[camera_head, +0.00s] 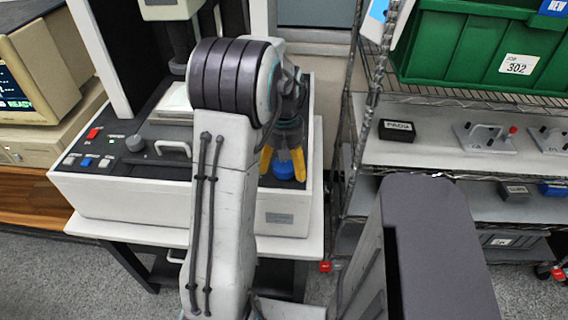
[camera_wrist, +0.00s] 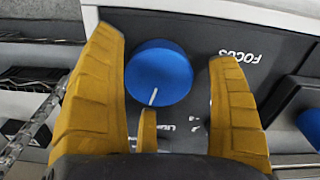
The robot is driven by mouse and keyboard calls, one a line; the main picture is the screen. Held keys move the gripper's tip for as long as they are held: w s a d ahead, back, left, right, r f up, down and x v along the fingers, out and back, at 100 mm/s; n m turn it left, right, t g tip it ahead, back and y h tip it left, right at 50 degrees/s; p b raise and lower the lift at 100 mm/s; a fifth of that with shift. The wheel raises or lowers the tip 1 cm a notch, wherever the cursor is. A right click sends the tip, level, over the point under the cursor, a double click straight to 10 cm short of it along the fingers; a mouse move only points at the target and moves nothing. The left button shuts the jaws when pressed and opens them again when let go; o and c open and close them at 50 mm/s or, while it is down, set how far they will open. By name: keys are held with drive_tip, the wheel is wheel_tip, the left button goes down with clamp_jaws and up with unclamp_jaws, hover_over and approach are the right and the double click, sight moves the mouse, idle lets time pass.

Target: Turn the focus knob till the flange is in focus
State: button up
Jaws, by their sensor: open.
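A blue round knob (camera_wrist: 158,76) with a white pointer line sits on the dark panel. The word FOCUS (camera_wrist: 240,57) is printed to its right, and a partly hidden label lies below it. The pointer line points down and slightly left in the wrist view. My gripper (camera_wrist: 165,52) is open, with yellow fingers on either side of the knob and a visible gap to the right finger. In the head view the gripper (camera_head: 283,155) is over the blue knob (camera_head: 284,170) on the machine's right front. I cannot make out the flange; my arm hides part of the machine.
The white machine (camera_head: 130,200) has a grey knob (camera_head: 135,143), a handle and coloured buttons at left. A monitor (camera_head: 15,90) stands at far left. A wire shelf (camera_head: 455,165) with a green bin (camera_head: 480,45) stands close at right. A second blue round part (camera_wrist: 311,127) shows at the wrist view's right edge.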

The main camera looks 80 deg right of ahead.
drive_tip(key=shift+r, duration=0.1)
drive_tip(key=c, duration=1.1)
drive_tip(key=m, duration=0.5)
drive_tip(key=shift+s+d, duration=0.1)
drive_tip(key=shift+c, duration=0.3)
drive_tip(key=o, duration=1)
drive_tip(key=shift+d, duration=0.1)
drive_tip(key=shift+o, duration=0.8)
drive_tip(key=shift+r, duration=0.1)
wheel_tip(320, 180, up, 12)
